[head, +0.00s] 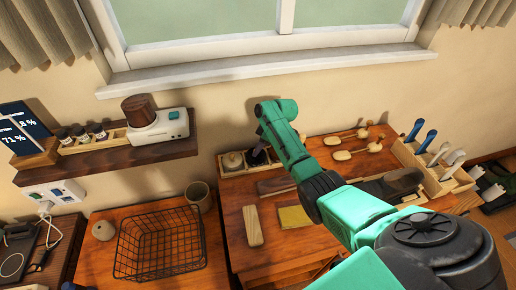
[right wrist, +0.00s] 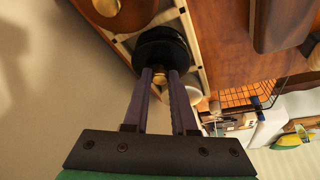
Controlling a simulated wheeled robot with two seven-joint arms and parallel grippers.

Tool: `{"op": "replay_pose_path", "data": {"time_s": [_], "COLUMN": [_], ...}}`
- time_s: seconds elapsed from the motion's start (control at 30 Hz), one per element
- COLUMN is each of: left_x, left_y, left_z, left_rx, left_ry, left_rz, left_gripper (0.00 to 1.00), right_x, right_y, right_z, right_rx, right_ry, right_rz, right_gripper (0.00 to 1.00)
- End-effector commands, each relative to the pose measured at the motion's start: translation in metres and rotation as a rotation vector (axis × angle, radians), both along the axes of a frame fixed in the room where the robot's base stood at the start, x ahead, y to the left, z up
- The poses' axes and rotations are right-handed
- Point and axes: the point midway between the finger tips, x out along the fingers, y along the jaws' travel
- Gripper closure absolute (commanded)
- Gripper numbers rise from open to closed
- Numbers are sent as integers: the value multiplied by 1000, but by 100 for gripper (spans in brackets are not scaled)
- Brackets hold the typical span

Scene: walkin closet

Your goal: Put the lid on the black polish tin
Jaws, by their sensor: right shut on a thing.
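My right gripper (right wrist: 160,75) is shut on the small brass knob of a black round lid (right wrist: 158,50) in the right wrist view. The lid is just beyond the fingertips, over a compartment of the wooden tray (right wrist: 203,48). The black polish tin cannot be told apart from the lid, and whether they touch is unclear. In the head view my right gripper (head: 259,151) reaches down at the right part of the small compartment tray (head: 222,174), by the wall. My wrist and arm partly cover that spot. My left gripper is out of view.
A round brown item (right wrist: 105,8) sits in the neighbouring tray compartment. A wooden block (head: 252,226) and yellow cloth (head: 294,218) lie in front of the tray. Left are a wire basket (head: 160,262) and a cup (head: 199,196). Wooden-handled brushes (head: 342,155) lie behind my arm.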

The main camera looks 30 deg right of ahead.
Motion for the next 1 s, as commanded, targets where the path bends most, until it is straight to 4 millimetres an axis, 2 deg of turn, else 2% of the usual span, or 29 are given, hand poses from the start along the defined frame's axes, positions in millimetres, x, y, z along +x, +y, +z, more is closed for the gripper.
{"op": "replay_pose_path", "data": {"time_s": [0.4, 0.43, 0.5, 0.73, 0.77, 0.8, 0.83, 1.0], "left_x": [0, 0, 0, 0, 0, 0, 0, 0], "left_y": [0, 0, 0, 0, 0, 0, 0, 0], "left_z": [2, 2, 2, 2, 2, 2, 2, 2], "left_rx": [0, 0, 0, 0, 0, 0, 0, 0], "left_ry": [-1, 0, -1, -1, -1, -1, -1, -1], "left_rz": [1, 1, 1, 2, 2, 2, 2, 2], "left_gripper": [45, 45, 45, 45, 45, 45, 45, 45], "right_x": [0, 0, 0, 0, 0, 0, 0, 0], "right_y": [0, 0, 0, 0, 0, 0, 0, 0], "right_z": [0, 0, 0, 0, 0, 0, 0, 0], "right_rx": [0, 0, 0, 0, 0, 0, 0, 0], "right_ry": [0, 0, 0, 0, 0, 0, 0, 0], "right_rz": [0, 0, 0, 0, 0, 0, 0, 0], "right_gripper": [100, 67, 41, 40, 32, 17, 10, 10]}}
